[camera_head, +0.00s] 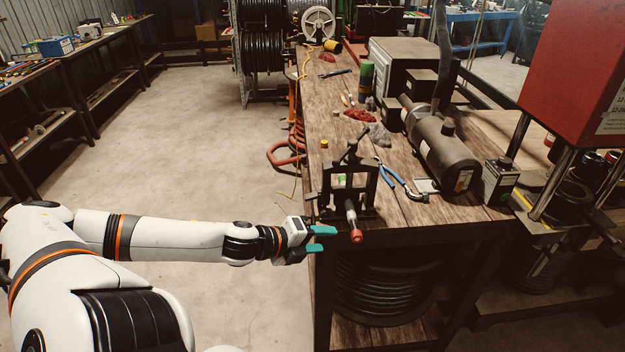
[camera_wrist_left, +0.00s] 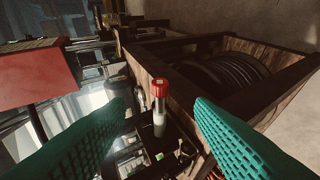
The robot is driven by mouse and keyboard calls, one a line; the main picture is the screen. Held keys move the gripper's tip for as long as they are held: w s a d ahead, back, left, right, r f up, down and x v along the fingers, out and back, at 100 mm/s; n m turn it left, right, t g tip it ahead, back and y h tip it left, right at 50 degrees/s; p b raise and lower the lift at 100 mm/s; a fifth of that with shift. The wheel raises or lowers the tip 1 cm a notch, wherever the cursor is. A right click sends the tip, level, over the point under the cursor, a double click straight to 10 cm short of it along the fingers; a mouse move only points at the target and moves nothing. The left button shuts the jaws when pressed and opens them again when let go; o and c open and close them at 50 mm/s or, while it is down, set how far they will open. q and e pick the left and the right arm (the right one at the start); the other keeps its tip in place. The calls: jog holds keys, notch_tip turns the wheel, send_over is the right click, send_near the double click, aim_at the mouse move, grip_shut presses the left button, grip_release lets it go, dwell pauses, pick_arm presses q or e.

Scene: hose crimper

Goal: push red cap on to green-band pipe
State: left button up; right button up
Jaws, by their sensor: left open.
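The red cap (camera_head: 356,236) is at the near end of a pale metal pipe (camera_head: 350,212), which is held in a black clamp frame (camera_head: 370,192) at the bench's front edge. In the left wrist view, the red cap (camera_wrist_left: 160,88) tops the pipe (camera_wrist_left: 159,122). I cannot tell how far the cap is pushed on, and no green band shows clearly. My left gripper (camera_head: 322,239) is open and empty, to the left of the cap. In the left wrist view, its teal fingers (camera_wrist_left: 159,108) appear on either side of the cap and pipe, apart from them. My right gripper is not in view.
Blue-handled pliers (camera_head: 390,172) and a dark cylindrical motor (camera_head: 442,148) lie to the right on the wooden bench (camera_head: 325,110). A red press (camera_head: 580,75) stands at far right. A hose coil (camera_head: 385,290) is under the bench. The floor (camera_head: 190,125) at left is clear.

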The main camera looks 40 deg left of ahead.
pick_arm(q)
jog(key=shift+p+v, duration=0.3)
jog(key=shift+v, duration=0.6)
jog(key=shift+a, duration=0.1)
